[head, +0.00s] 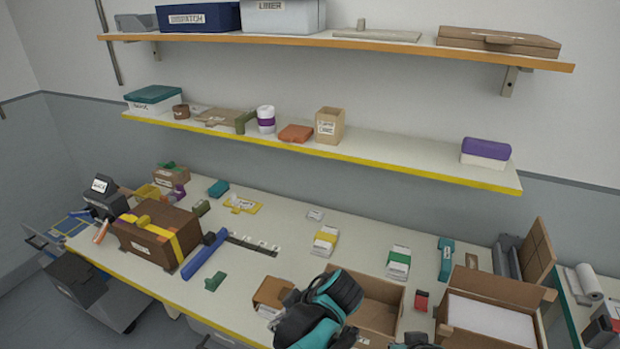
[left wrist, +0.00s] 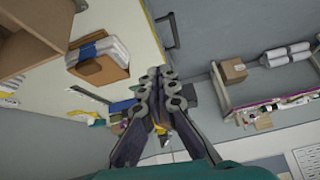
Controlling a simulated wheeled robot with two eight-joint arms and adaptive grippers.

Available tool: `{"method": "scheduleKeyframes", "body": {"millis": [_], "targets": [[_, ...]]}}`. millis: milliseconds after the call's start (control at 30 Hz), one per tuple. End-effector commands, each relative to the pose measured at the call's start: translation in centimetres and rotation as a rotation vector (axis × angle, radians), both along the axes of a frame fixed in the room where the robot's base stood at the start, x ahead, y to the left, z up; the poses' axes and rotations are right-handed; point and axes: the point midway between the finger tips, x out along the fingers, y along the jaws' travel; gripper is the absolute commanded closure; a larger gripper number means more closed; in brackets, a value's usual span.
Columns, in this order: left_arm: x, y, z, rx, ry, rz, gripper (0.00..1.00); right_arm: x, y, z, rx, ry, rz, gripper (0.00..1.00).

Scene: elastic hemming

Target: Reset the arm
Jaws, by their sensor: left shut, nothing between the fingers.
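My left gripper (left wrist: 158,76) shows in the left wrist view with its two dark fingers together and nothing between them. It is above the front edge of the workbench (left wrist: 150,45), touching nothing that I can see. In the head view, teal and black parts of my left arm reach in at the bottom centre, in front of an open cardboard box (head: 385,290); its fingertips cannot be made out there. A small dark part shows at the bottom edge right of it. My right gripper cannot be seen in either view.
A brown box with yellow tape (head: 150,243) and a blue bar (head: 205,256) lie on the left bench. A box with white filling (head: 490,318) stands at right, a small brown box (head: 272,291) beside my left arm. Yellow-edged shelf (head: 380,150) runs above. Mid-bench has free room.

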Motion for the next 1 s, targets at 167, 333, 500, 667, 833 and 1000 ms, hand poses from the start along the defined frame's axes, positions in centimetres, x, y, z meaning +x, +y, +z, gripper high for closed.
{"method": "scheduleKeyframes", "body": {"millis": [167, 333, 500, 667, 833, 1000], "targets": [[-0.6, 1.5, 0.3, -0.035, 0.05, -0.088, 1.0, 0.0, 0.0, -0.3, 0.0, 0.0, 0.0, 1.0], [-1.4, 3.3, 0.7, -0.084, 0.102, -0.221, 1.0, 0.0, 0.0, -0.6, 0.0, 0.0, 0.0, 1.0], [-3.0, 5.5, 1.0, -0.142, 0.14, -0.411, 1.0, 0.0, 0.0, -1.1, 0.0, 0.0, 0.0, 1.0], [-5.4, 7.8, 1.2, -0.181, 0.122, -0.677, 1.0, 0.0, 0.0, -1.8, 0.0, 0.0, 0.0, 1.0], [-7.3, 9.3, 1.3, -0.138, 0.046, -0.926, 1.0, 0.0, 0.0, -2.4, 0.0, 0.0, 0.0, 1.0], [-8.2, 10.1, 1.3, -0.066, -0.013, -1.059, 1.0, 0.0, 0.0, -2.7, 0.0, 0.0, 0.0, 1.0]]}}
